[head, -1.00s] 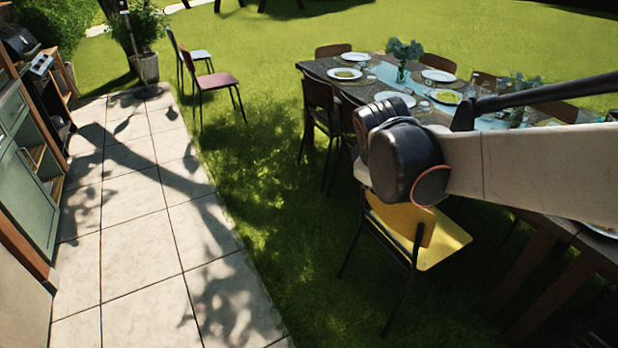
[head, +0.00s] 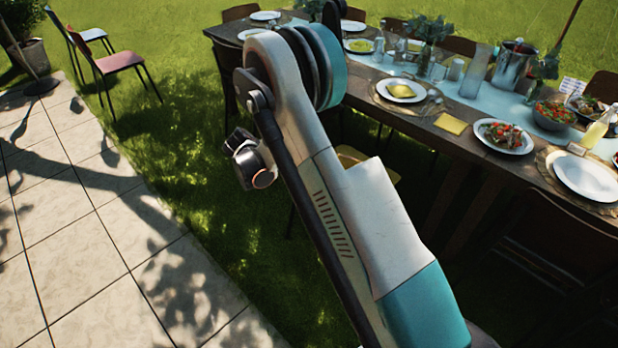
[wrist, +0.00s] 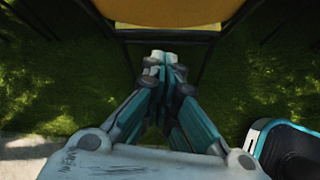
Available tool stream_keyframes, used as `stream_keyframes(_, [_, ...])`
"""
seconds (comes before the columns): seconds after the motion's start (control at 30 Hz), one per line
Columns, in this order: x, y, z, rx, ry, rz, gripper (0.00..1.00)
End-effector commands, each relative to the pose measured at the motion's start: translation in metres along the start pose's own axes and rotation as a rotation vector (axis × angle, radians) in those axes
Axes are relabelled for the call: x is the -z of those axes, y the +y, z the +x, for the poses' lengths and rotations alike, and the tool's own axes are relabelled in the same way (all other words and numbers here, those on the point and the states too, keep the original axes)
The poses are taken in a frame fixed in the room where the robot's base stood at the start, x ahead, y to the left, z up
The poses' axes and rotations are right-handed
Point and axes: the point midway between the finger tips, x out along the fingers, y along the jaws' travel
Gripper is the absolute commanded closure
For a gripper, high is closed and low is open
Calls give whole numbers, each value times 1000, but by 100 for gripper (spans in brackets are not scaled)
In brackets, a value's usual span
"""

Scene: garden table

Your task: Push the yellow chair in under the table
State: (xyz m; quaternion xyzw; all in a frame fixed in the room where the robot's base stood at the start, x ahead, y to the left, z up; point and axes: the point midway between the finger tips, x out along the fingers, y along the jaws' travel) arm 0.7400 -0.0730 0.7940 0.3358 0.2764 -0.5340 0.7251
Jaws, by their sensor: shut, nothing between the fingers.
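The yellow chair (head: 352,156) is mostly hidden behind my arm in the head view. Only a bit of yellow and dark legs show, on the grass on the near side of the long wooden table (head: 452,143). In the wrist view a yellow panel of the chair (wrist: 165,11) with a dark frame fills the top middle. My gripper (wrist: 163,59) is shut and empty, its fingertips pointing at the chair just below the dark crossbar in the picture. I cannot tell whether they touch it. The head view does not show the fingers.
The table is laid with plates, food and a blue runner (head: 470,98). A dark chair (head: 560,240) stands at the near right side. A red chair (head: 118,62) stands at the upper left. Stone paving (head: 90,240) lies left, with open grass between it and the table.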

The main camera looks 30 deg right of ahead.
Motion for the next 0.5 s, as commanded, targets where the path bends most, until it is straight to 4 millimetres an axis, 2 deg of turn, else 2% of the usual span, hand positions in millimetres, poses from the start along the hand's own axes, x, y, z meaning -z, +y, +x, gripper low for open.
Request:
stream_keyframes(0.03, [10, -1, 15, 9, -18, -44, 100])
stream_keyframes(0.1, [21, -3, 32, 20, -39, -102, 100])
stream_keyframes(0.2, [33, -8, 50, 35, -62, -166, 100])
stream_keyframes(0.5, [45, -16, 78, 52, -86, -235, 100])
